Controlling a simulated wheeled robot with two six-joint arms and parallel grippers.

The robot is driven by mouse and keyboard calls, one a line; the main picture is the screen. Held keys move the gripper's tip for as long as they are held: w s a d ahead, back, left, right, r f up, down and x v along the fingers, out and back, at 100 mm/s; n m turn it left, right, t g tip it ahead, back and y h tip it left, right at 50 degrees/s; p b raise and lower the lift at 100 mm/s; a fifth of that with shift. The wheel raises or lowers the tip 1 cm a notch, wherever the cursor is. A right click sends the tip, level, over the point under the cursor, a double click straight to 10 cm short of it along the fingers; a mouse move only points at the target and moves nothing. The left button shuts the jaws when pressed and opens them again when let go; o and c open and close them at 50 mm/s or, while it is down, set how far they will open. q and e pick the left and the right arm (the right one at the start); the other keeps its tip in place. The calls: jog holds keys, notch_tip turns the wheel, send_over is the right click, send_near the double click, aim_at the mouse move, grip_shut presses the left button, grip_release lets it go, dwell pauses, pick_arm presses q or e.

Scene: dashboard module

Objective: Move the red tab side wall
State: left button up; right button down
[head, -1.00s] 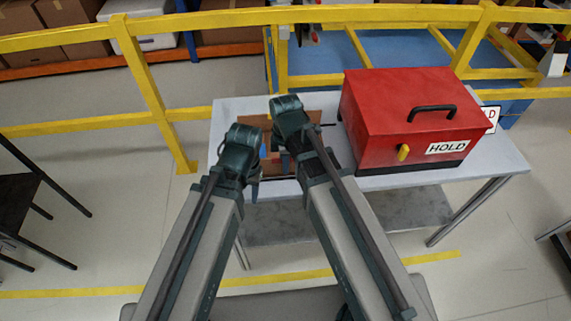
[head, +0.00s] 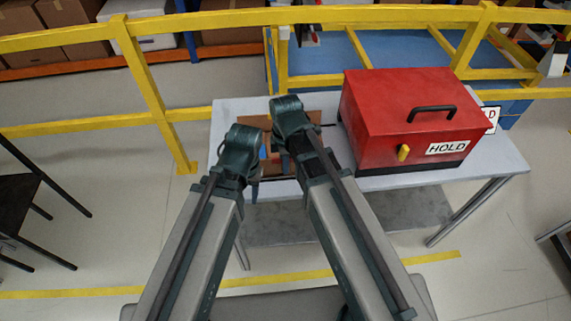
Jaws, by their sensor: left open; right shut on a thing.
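A brown board or shallow module (head: 258,121) lies on the grey table behind my two arms, and most of it is hidden. Small blue (head: 263,152) and reddish (head: 275,157) patches show in the gap between my wrists. I cannot tell whether the reddish patch is the red tab side wall. My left gripper (head: 254,190) points down at the table's front edge, open. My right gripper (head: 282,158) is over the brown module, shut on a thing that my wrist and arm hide.
A red box (head: 395,105) with a black handle and a HOLD label stands on the table (head: 500,165), close right of my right arm. A yellow rail (head: 200,20) runs behind.

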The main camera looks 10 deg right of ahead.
dwell(0.4)
jog(key=shift+w+g, duration=0.5)
jog(key=shift+w+f+g+b, duration=0.15)
jog(key=shift+w+g+b, duration=0.15)
jog(key=shift+g, duration=0.2)
jog(key=shift+w+f+g+b, duration=0.1)
jog(key=shift+g+b, duration=0.35)
jog(key=shift+g, duration=0.65)
jog(key=c, duration=1)
grip_release()
